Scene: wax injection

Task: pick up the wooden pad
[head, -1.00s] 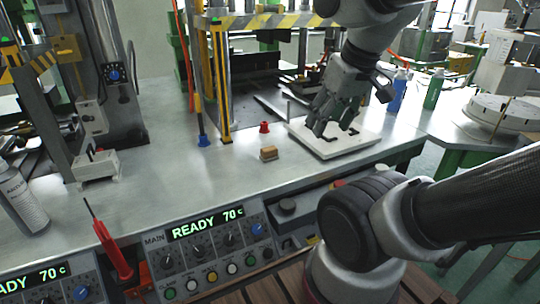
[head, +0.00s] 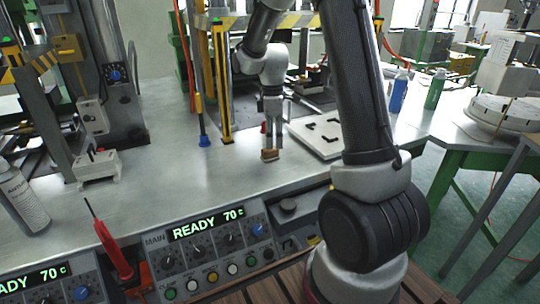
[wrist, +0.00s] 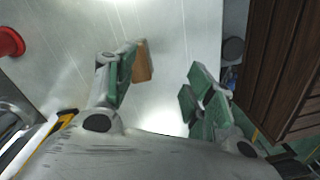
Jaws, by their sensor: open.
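The wooden pad (head: 269,155) is a small brown block on the grey metal bench, in front of the tall press frame. My gripper (head: 273,143) points down over it, with its fingers close above or beside it. In the wrist view the pad (wrist: 143,63) shows as a brown piece next to the left fingertip, which partly hides it. My gripper (wrist: 158,78) is open, its green-padded fingers apart, with bare bench between them. I cannot tell whether a finger touches the pad.
A white plate with black corner marks (head: 322,136) lies right of my gripper. A red object (wrist: 10,42) stands at the wrist view's left edge. A blue-based post (head: 204,139) is to the left. The control box (head: 205,250) fronts the bench.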

